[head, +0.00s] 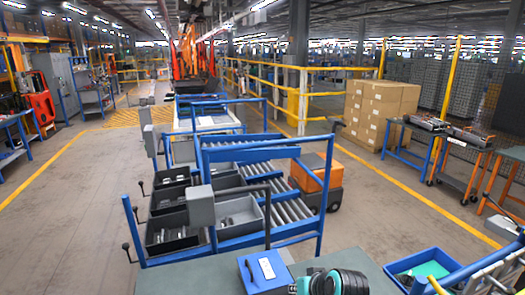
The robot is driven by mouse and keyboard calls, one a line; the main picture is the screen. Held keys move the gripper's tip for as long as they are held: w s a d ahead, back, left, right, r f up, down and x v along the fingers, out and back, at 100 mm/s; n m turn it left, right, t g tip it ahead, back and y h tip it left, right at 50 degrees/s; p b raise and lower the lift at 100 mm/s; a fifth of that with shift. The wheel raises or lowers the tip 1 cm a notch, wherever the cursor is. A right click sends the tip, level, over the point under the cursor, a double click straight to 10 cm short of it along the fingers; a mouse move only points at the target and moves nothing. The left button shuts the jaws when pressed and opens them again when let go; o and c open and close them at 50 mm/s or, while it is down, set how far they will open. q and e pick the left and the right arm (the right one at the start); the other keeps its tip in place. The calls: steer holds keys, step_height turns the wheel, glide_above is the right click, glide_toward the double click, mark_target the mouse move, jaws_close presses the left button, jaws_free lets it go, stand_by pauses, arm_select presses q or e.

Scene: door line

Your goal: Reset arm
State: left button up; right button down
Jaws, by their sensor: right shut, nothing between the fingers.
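My right gripper (325,282), black with teal parts, shows only in part at the bottom edge of the head view, right of centre. It is shut with nothing held, over or just in front of a grey-green tabletop (222,281). A blue box (265,272) with a white label is just left of it. The fingertips are hard to make out. My left gripper is not in view.
A blue roller rack (322,215) with dark bins (172,231) of metal parts stands ahead. A blue bin (421,262) is at lower right. Stacked cartons (378,112) and workbenches stand right. Floor at left is clear.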

steer(key=s+d+f+h+b, duration=0.1)
steer(key=s+d+f, duration=0.1)
steer(key=s, duration=0.3)
steer(key=s+d+f+h+b, duration=0.1)
steer(key=s+d+f, duration=0.2)
steer(key=s, duration=0.3)
steer(key=s+d+f+m+h+b, duration=0.1)
steer(key=s+d+f, duration=0.2)
steer(key=s, duration=0.2)
steer(key=shift+s+d+b, duration=0.35)
steer(key=shift+s+d, duration=0.05)
